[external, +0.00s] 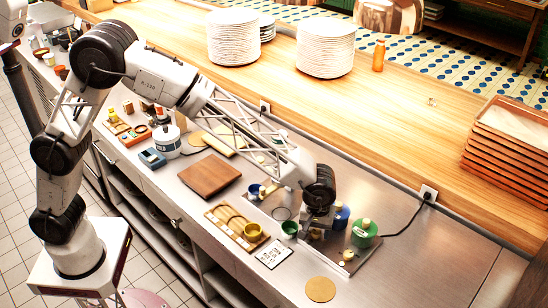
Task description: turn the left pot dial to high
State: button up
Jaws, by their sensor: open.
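A blue pot (342,217) and a green pot (363,234) with a cream knob on top stand at the back of a flat metal unit (330,252) on the steel counter. A small cream dial (347,256) shows at the front of the unit, before the green pot. My gripper (315,235) points down over the unit's left part, in front of the blue pot, and hides that part. I cannot make out the left dial or its setting. The jaws are open, and I cannot tell whether they touch anything.
A green cup (289,229), a yellow cup (254,231) on a wooden tray and a white card (272,254) lie left of the unit. A round cork mat (320,289) lies in front. A black cable (405,228) runs behind. The counter is clear to the right.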

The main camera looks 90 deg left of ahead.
jog(key=c, duration=0.9)
